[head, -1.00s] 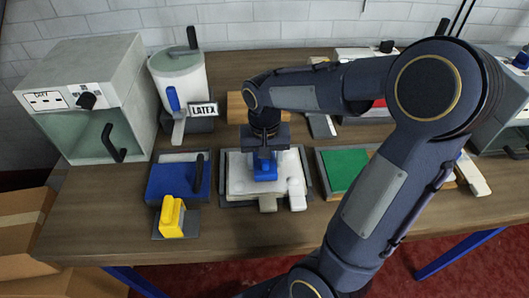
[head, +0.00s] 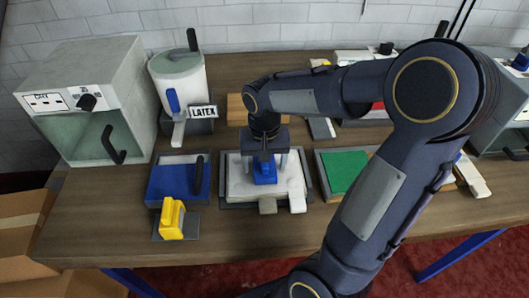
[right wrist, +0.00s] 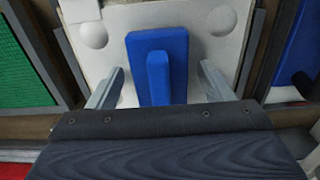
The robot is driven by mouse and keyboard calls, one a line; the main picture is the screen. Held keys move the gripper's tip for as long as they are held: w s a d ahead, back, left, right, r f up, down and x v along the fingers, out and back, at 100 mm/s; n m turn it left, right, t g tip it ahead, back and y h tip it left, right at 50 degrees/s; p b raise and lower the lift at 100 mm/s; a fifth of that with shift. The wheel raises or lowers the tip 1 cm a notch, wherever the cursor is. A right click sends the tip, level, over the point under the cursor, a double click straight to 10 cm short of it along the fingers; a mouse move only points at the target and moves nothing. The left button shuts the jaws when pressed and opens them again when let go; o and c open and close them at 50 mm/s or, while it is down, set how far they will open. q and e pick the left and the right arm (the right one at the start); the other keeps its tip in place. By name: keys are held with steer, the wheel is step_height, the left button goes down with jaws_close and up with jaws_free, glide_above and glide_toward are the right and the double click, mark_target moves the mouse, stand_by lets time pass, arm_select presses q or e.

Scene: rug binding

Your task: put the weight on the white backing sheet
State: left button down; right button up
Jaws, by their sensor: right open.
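The weight is a blue block with an upright ridge (head: 264,174). It rests on the white backing sheet (head: 240,183), which lies in the grey-edged tray at the middle of the bench. In the right wrist view the weight (right wrist: 135,70) stands on the pale sheet (right wrist: 218,50). My right gripper (head: 266,168) is right above it and open, pointing down. In the wrist view its fingers (right wrist: 159,88) stand on either side of the weight, with gaps to both sides. My left gripper is not in view.
A blue pad (head: 172,184) and a yellow block (head: 172,218) lie to the left. A green pad (head: 342,168) lies to the right. Behind stand a LATEX pot (head: 180,85) and a grey drying box (head: 95,75). The front bench strip is clear.

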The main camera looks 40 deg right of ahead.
step_height(320, 180, up, 11)
steer(key=shift+f+p, duration=0.1)
steer(key=shift+p, duration=0.35)
steer(key=s+a+f+n+t+y, duration=0.2)
steer(key=s+a, duration=0.2)
steer(key=s, duration=0.2)
steer(key=s+a+f+n+t+y, duration=0.1)
steer(key=s+a+f+n+t, duration=0.1)
steer(key=s, duration=0.5)
steer(key=shift+a+n+t+y, duration=0.4)
steer(key=shift+a+t, duration=0.4)
steer(key=shift+a, duration=0.45)
steer(key=shift+s, duration=0.1)
